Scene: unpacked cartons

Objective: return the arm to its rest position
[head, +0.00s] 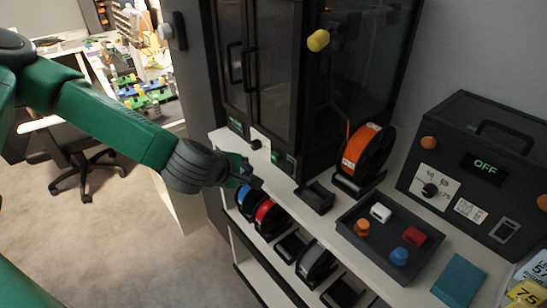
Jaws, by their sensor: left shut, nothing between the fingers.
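My left arm comes in from the left in the head view, green with a dark grey wrist. My left gripper (250,179) is shut and empty. It is in front of the white shelf edge, below the dark cabinet and above the blue spool (247,199) and the red spool (265,214) on the lower shelf. From this one view I cannot tell whether it touches the shelf. My right gripper is not in view.
A dark cabinet (272,85) stands on the white bench. An orange spool (367,152), a tray (384,263) with small coloured blocks, and a control box (484,150) reading OFF are at the right. A chair (85,150) and open carpet (110,220) are at the left.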

